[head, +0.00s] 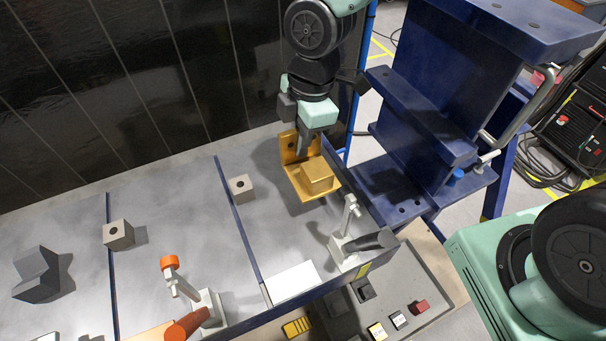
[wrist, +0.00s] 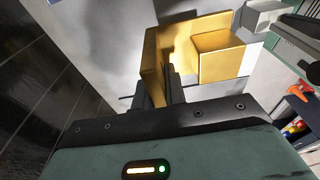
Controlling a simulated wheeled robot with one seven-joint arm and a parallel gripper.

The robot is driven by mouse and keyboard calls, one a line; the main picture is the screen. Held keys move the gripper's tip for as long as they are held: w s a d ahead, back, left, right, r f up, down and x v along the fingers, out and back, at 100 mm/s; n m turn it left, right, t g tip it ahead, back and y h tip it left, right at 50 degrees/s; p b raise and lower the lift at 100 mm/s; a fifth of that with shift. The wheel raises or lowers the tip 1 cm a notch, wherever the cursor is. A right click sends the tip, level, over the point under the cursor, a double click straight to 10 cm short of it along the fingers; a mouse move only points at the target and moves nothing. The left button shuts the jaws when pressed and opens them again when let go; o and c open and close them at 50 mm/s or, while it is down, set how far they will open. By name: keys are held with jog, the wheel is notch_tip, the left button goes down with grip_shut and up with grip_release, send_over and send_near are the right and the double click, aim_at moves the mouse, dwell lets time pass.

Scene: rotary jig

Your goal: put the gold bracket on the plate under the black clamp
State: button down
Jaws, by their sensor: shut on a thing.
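The gold bracket (head: 317,177) has an upright flange with a hole and a block on its base. It is at the back of the right-hand grey section (head: 265,223), behind the black clamp. My gripper (head: 302,143) is shut on the upright flange from above; in the wrist view the fingers (wrist: 160,88) pinch the flange of the bracket (wrist: 215,58). I cannot tell whether the base touches the surface. The black clamp (head: 374,241) has a pale arm standing up and a black handle lying toward the right. The fingers partly hide the flange.
A white rectangular pad (head: 292,282) lies left of the black clamp. Blue rails (head: 238,215) divide the table. Blocks with holes (head: 241,188) (head: 118,235), an orange-tipped clamp (head: 190,300) and a dark angled block (head: 40,275) stand left. A blue frame (head: 430,115) rises at right.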

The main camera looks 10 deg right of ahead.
jog(key=shift+f+p, duration=0.4)
jog(key=shift+f, duration=3.15)
jog(key=shift+f, duration=0.1)
jog(key=c, duration=1.5)
grip_release()
jog(key=shift+o, duration=0.2)
jog(key=r, duration=0.4)
jog(key=d+r, duration=0.1)
jog(key=r, duration=0.3)
jog(key=r+b, duration=0.1)
jog(key=r, duration=0.2)
jog(key=shift+w+d+r, duration=0.15)
jog(key=shift+d+r, duration=0.2)
jog(key=shift+r, duration=0.05)
jog(key=s+d+r+m, duration=0.1)
jog(key=s+r+m, duration=0.1)
jog(key=s+m, duration=0.4)
jog(key=s+d+r+m+h, duration=0.1)
jog(key=s+d+r+m, duration=0.1)
jog(key=s+m, duration=0.4)
jog(key=s, duration=0.4)
jog(key=shift+s+m, duration=0.15)
jog(key=shift+m, duration=0.15)
